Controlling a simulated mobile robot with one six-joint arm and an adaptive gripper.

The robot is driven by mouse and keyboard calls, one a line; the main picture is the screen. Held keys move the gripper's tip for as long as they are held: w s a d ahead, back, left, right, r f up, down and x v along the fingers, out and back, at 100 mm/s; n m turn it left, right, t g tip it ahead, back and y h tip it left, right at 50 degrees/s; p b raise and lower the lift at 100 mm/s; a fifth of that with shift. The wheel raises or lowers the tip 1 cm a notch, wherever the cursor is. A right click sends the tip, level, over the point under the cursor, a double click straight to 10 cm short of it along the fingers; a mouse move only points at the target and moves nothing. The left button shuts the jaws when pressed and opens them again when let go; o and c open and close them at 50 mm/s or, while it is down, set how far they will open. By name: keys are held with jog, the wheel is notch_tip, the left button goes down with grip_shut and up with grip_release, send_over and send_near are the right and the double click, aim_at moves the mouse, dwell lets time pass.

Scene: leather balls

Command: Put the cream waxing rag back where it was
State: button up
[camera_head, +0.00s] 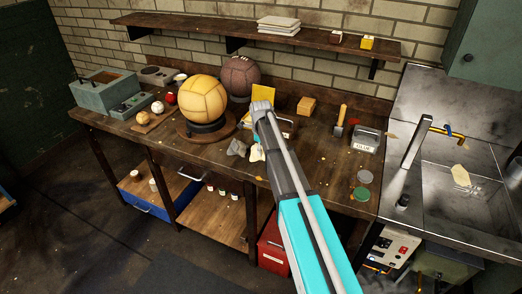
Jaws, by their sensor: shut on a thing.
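The cream waxing rag (257,154) shows as a small crumpled pale cloth just left of my arm, near the front edge of the workbench. My gripper (260,143) is mostly hidden behind my own arm, pointing down above the bench. It is shut on the cream rag; the fingertips are hard to make out. I cannot tell whether the rag touches the bench top. A grey rag (237,148) lies on the bench just to the left of the cream one.
A tan ball (203,98) on a round stand is left of my arm, with a brown ball (240,75) behind. A glue box (367,139) and round tins (361,194) are to the right. A sink (468,190) is at far right. A shelf (200,27) overhangs the back.

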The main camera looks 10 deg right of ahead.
jog(key=shift+f, duration=0.15)
jog(key=o, duration=1)
notch_tip(320, 180, up, 12)
jog(key=p, duration=1.2)
jog(key=shift+s+a, duration=0.1)
jog(key=shift+s, duration=0.05)
dwell(0.3)
jog(key=shift+s+a+n, duration=0.15)
jog(key=shift+s+n, duration=4.05)
jog(key=shift+s, duration=0.5)
jog(key=shift+s+a+n, duration=0.1)
jog(key=shift+s+n, duration=4.1)
jog(key=shift+s, duration=0.45)
jog(key=shift+s+a+n, duration=0.15)
jog(key=shift+s+n, duration=4.05)
jog(key=shift+s, duration=0.5)
